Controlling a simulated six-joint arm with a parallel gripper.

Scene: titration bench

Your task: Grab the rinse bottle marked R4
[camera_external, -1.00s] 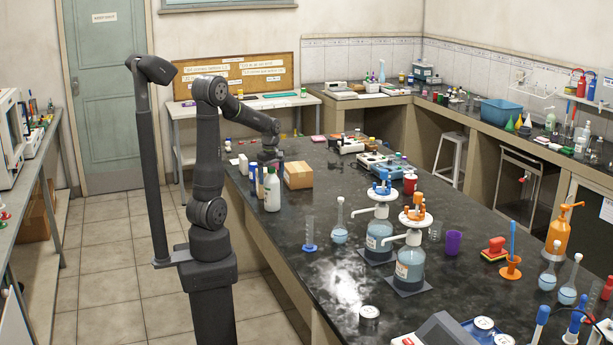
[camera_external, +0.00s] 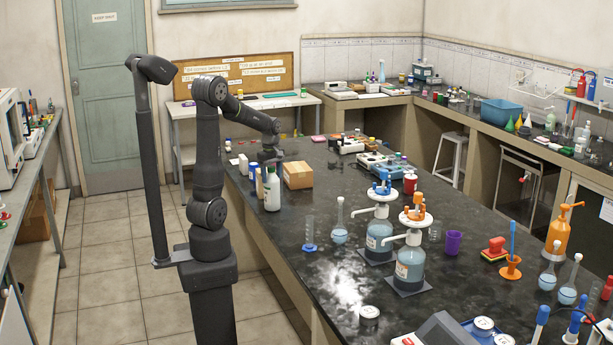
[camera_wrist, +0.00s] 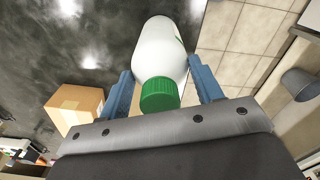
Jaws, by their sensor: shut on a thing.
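A white bottle with a green screw cap (camera_wrist: 158,45) lies between the two blue fingers of my gripper (camera_wrist: 160,70) in the wrist view. The gripper is shut on it, one finger on each side below the cap. A sliver of green print shows at its edge; no R4 mark is readable. In the external view a white bottle (camera_external: 272,193) stands upright at the left edge of the dark bench, with my gripper (camera_external: 270,160) at its top. The fingers are too small there to make out clearly.
Other bottles (camera_external: 254,178) stand close behind the white one. A cardboard box (camera_external: 298,175) is just to its right, also seen in the wrist view (camera_wrist: 76,106). The bench in front is clear up to a small cylinder (camera_external: 309,236). Floor tiles lie beyond the left edge.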

